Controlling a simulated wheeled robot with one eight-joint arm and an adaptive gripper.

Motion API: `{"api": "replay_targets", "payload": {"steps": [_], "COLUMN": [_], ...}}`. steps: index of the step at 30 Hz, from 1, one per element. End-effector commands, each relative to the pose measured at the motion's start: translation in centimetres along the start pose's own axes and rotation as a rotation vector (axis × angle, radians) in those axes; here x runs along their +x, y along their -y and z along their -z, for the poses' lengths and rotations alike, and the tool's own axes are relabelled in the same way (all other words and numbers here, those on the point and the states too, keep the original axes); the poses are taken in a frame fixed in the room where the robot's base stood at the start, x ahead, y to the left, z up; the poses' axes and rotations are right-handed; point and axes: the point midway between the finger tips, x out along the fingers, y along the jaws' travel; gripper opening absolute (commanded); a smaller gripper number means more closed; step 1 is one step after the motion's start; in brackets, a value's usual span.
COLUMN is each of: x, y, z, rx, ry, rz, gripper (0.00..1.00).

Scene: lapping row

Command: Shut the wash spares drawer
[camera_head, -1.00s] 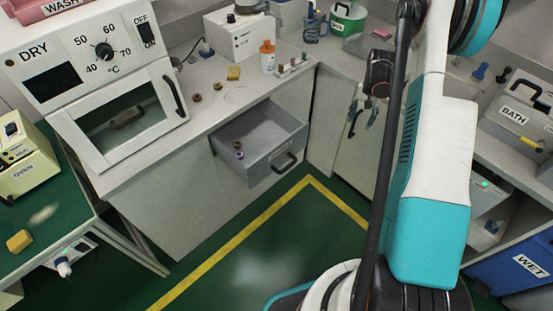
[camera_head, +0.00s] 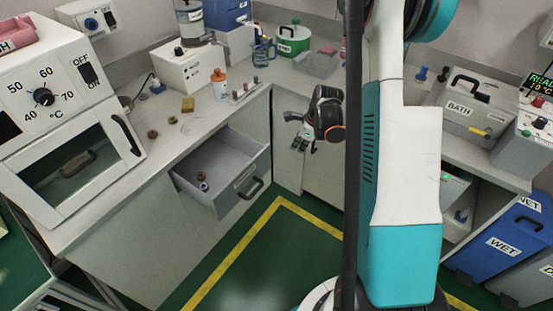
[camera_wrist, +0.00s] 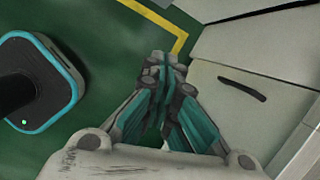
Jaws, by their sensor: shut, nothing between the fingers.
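One grey drawer (camera_head: 222,196) stands open from the bench front in the head view, with a black handle (camera_head: 251,188) on its front panel. A label sits above the handle, too small to read. A few small parts (camera_head: 203,181) lie inside it. My gripper (camera_head: 304,145) is to the right of the drawer and apart from it, in front of a pale cabinet front. In the wrist view my gripper (camera_wrist: 165,62) is shut and empty, with its fingertips together over the floor. The drawer does not clearly show in the wrist view.
The dryer (camera_head: 72,150) stands left on the bench. A bottle (camera_head: 219,84) and small parts lie on the bench top above the drawer. Green floor with a yellow line (camera_head: 235,242) is clear before the drawer. A blue WET bin (camera_head: 505,244) stands right.

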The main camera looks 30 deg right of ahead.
Motion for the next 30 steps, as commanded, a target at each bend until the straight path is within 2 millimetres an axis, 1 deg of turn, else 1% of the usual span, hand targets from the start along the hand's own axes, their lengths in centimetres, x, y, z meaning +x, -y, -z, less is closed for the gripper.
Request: {"api": "replay_targets", "payload": {"steps": [1,3,6,8,11,14,27,30], "x": [-0.1,-0.3,-0.6,-0.6,0.0,1.3,9.8,10.1], "y": [-0.8,-1.6,-2.2,-2.4,-2.5,-2.5,-2.3,-1.9], "z": [-0.2,-0.5,-0.8,-0.9,-1.0,-1.0,-1.4,-2.9], "rx": [0.074,0.17,0.258,0.286,0.301,0.3,0.298,0.296], "ry": [0.016,0.034,0.053,0.058,0.061,0.061,0.06,0.06], "rz": [0.004,0.007,0.008,0.009,0.008,0.008,0.007,0.007], "gripper": [0.0,0.0,0.0,0.0,0.0,0.0,0.0,0.0]}}
